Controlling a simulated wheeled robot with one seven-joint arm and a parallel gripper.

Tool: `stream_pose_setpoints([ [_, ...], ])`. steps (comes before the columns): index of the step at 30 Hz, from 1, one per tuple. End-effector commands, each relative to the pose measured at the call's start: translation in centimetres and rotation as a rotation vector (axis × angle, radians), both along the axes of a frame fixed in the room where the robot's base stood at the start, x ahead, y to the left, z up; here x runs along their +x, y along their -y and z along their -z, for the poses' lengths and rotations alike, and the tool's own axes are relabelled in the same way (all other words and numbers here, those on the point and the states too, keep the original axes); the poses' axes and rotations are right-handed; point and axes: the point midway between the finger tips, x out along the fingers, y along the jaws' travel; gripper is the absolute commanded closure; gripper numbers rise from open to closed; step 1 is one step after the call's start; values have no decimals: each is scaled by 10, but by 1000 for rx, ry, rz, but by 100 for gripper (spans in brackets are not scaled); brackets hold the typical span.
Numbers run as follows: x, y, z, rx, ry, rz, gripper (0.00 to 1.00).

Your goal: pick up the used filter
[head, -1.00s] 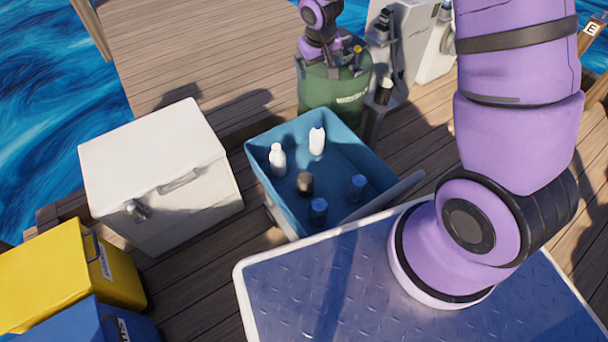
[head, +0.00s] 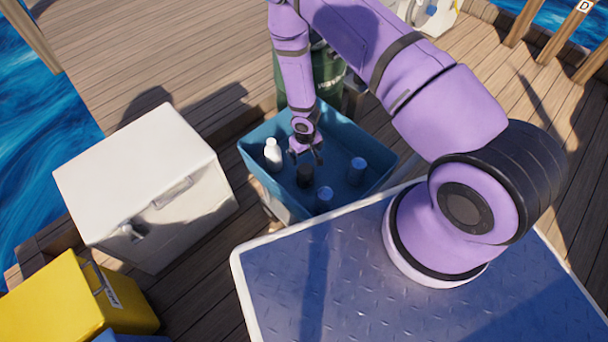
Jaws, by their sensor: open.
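A dark, short cylinder (head: 304,176), which looks like the used filter, stands in the blue bin (head: 372,201). My gripper (head: 306,160) points down over the bin with its fingers apart and nothing between them. In the head view its fingertips are just above the dark cylinder and partly overlap its top edge. I cannot tell the exact height between them. Two blue cylinders stand in the bin, one at the front (head: 324,199) and one at the right (head: 357,171). A white bottle (head: 273,154) stands at the left. A second white bottle is hidden behind my gripper.
A white cooler box (head: 140,180) stands left of the bin, with a yellow box (head: 70,300) in front of it. A green drum (head: 325,75) stands behind the bin, partly covered by my arm. Open planking lies at the back left.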

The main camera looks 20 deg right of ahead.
Motion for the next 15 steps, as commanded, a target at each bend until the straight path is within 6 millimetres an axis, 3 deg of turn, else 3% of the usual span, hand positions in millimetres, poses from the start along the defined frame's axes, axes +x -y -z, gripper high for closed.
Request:
stream_pose_setpoints([
  [15,-8,0,59,3,-11,-4,0],
])
